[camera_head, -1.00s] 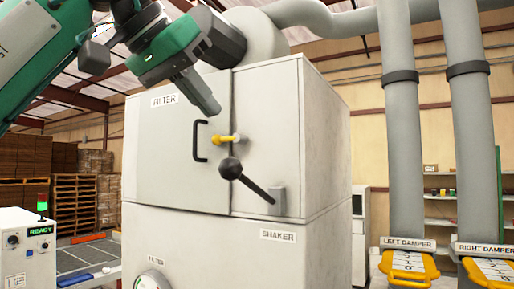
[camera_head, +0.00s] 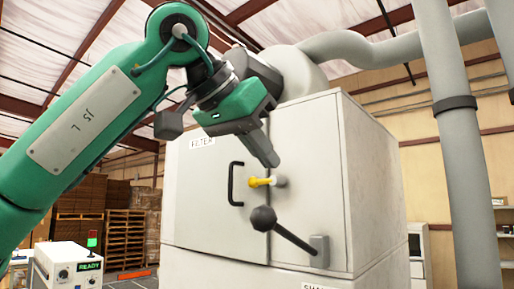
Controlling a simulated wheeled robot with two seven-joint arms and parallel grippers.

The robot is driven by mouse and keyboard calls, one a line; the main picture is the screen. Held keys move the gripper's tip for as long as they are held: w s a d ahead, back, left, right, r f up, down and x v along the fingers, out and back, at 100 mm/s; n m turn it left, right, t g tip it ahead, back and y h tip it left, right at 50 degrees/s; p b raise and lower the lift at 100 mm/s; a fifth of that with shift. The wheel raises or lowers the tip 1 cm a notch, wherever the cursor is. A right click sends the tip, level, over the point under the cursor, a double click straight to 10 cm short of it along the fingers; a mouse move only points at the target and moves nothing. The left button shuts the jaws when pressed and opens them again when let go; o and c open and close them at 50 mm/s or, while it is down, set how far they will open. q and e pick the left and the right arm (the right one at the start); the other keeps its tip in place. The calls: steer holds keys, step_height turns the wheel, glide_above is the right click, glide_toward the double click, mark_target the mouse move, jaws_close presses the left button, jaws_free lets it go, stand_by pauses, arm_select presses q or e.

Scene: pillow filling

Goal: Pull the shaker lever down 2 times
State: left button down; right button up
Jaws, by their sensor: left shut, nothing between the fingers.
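The shaker lever (camera_head: 291,236) is a black rod with a ball knob (camera_head: 263,218) on the front right of the pale filter cabinet (camera_head: 190,210). It slants up and left from its grey pivot block (camera_head: 320,250), knob end raised. The SHAKER label (camera_head: 322,286) is mostly cut off at the bottom edge. My left gripper (camera_head: 270,158) is shut and empty. Its tip points down in front of the upper cabinet, above the knob and apart from it in the picture. How far it stands from the cabinet face is hard to tell. My right gripper is not in view.
Grey ducts (camera_head: 455,130) run down at the right. A control box reading READY (camera_head: 68,266) stands at lower left. The space left of the knob looks clear.

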mark_target(290, 235)
arm_select(q)
steer(key=shift+w+d+f+p, duration=0.2)
steer(key=shift+w+f+p, duration=0.2)
steer(key=shift+f, duration=0.55)
steer(key=shift+w+d+f+p, duration=0.25)
steer(key=shift+w+f+p, duration=0.1)
steer(key=shift+f, duration=0.55)
steer(key=shift+w+d+f+p, duration=0.2)
steer(key=shift+w+f+p, duration=0.15)
steer(key=shift+f, duration=0.6)
steer(key=shift+s+a+f, duration=0.2)
steer(key=shift+a+f, duration=0.05)
steer(key=shift+w+d+f, duration=0.1)
steer(key=shift+d, duration=0.05)
